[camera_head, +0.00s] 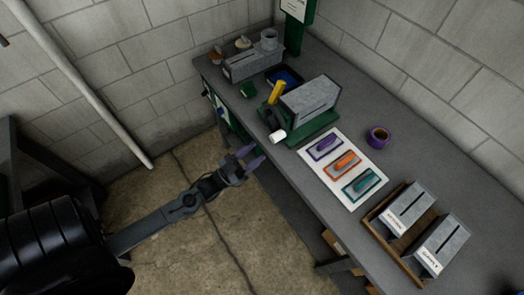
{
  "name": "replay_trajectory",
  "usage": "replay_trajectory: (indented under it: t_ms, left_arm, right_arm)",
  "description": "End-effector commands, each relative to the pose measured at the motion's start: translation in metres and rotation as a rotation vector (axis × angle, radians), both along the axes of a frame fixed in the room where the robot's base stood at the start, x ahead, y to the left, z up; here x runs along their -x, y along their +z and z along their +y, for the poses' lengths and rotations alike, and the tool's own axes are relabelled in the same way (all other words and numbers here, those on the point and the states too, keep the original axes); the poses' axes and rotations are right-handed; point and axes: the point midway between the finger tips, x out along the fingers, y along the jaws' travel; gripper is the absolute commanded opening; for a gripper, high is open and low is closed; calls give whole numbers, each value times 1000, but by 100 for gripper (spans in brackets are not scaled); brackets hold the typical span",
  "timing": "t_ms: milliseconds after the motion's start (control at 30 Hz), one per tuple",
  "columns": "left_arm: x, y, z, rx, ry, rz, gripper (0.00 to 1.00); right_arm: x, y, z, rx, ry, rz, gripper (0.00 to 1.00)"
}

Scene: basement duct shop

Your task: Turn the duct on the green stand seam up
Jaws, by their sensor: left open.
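The green stand (298,138) sits on the grey bench, left of the mat with the coloured tools. A yellow cylinder (275,93) and a white-ended part (278,136) are at the stand's left side. My left gripper (249,158) has purple fingertips. It is open and empty, off the bench's front edge, below and left of the stand, apart from the duct. My right gripper is out of view.
A white mat (312,154) holds purple, orange and teal tools. A purple tape roll (378,137) stands behind it. A wooden tray (393,255) with two labelled ducts is at right. A grey box-like duct (253,65), blue tray (287,77) and green block (248,90) are at the far end.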

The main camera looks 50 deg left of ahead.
Motion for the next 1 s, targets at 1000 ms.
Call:
replay_trajectory:
  t_ms: [1000]
  left_arm:
    - [-92, -32, 8, -58, 12, -16, 46]
  right_arm:
    - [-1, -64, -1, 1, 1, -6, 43]
